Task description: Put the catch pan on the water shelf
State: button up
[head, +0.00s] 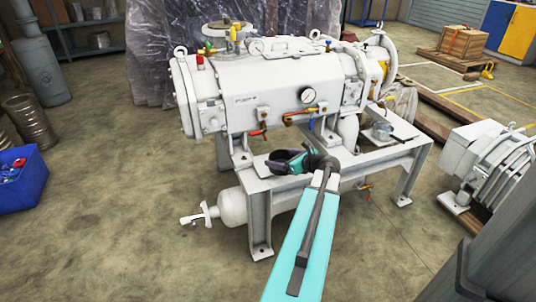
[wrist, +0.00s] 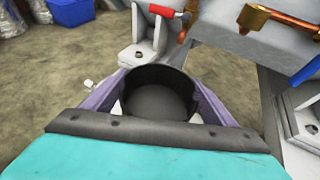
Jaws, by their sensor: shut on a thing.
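The catch pan appears as a dark round pan (wrist: 160,93) in the middle of the wrist view; its open top and dark inside show. My gripper (wrist: 158,110) is shut on it, with a purple finger at each side. In the head view my gripper (head: 290,161) holds the dark pan in front of the white pump, close to the flat near part of its grey frame (head: 257,187). I cannot tell whether the pan touches the frame. No part is clearly marked as the water shelf, and the pan's underside is hidden.
A white tank (head: 232,206) hangs under the frame. A blue bin (head: 22,180) stands at far left.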

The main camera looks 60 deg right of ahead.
jog(key=w+d, duration=0.1)
jog(key=w, duration=0.2)
jog(key=w+d+b, duration=0.1)
jog(key=w+d, duration=0.1)
jog(key=w, duration=0.1)
jog(key=w+d+f, duration=0.1)
jog(key=w, duration=0.2)
jog(key=shift+w+d, duration=0.35)
jog(key=shift+w, duration=0.05)
jog(key=shift+f+b, duration=0.9)
jog(key=shift+f, duration=0.85)
jog(key=shift+f, duration=0.1)
jog(key=o, duration=1.1)
jog(key=shift+c, duration=0.2)
jog(key=shift+o, duration=0.2)
jog(key=shift+a+f, duration=0.1)
